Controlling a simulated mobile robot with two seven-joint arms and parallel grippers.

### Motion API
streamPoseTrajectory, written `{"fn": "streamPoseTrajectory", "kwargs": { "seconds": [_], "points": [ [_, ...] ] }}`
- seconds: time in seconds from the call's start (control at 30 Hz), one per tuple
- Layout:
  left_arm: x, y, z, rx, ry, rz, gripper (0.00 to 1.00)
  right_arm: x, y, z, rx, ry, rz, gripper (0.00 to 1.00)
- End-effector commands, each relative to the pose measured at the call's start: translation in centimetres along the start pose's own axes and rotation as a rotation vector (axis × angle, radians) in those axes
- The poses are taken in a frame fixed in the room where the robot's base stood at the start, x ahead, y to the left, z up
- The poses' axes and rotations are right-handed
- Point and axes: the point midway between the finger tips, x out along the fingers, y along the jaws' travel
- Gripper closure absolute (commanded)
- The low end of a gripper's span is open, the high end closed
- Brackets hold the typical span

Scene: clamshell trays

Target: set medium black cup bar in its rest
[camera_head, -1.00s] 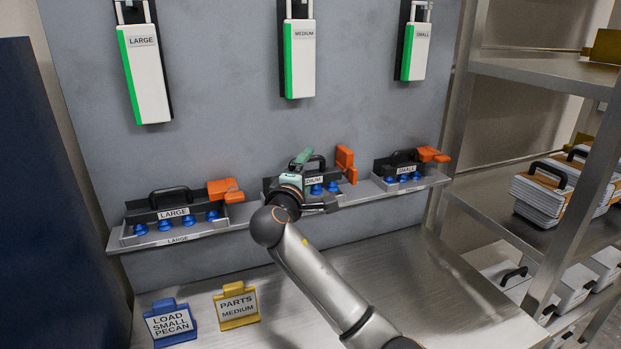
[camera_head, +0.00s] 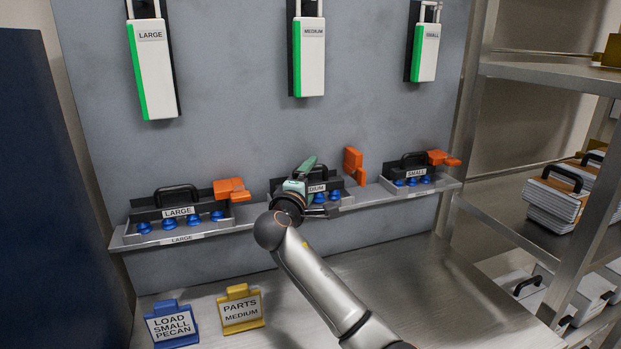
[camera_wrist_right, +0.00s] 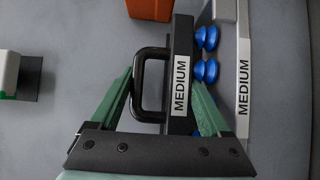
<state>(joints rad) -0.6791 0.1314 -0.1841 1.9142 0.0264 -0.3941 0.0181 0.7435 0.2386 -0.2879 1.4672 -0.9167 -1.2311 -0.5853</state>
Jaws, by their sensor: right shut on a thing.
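The medium black cup bar (camera_head: 316,188) has a black handle, a MEDIUM label and blue cups. It is at the middle rest (camera_head: 347,202) on the wall ledge, partly hidden by my right gripper (camera_head: 301,184). The right wrist view shows the bar (camera_wrist_right: 182,50) between the green fingers of this gripper (camera_wrist_right: 165,95), which is shut on it. The cups point toward the rest's pale front rail (camera_wrist_right: 243,60), also labelled MEDIUM. I cannot tell whether the bar is fully seated. The orange clamp (camera_head: 353,165) beside it stands upright. My left gripper is not in view.
The large bar (camera_head: 178,212) and small bar (camera_head: 416,173) sit in side rests with their orange clamps lying level. White labelled holders hang above. A blue sign (camera_head: 170,325) and yellow sign (camera_head: 240,309) stand on the steel table, which is otherwise clear. Shelving stands right.

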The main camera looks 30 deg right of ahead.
Motion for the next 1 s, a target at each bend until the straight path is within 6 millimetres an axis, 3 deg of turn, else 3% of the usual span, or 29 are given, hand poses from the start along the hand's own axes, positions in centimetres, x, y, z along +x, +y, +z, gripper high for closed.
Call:
{"fn": "streamPoseTrajectory", "kwargs": {
  "seconds": [0.27, 0.3, 0.43, 1.0],
  "points": [
    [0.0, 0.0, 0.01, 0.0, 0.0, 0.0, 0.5, -0.01, 0.1, -0.01, 0.001, 0.0, 0.003, 0.95],
    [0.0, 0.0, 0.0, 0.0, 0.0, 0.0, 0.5, -0.01, 0.1, -0.01, 0.001, 0.0, 0.003, 0.16],
    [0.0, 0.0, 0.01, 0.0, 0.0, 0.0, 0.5, 0.0, 0.09, -0.01, 0.001, 0.0, 0.003, 0.01],
    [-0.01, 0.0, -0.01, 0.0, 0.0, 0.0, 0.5, -0.06, -0.04, -0.01, 0.0, 0.0, 0.0, 0.0]
  ]
}}
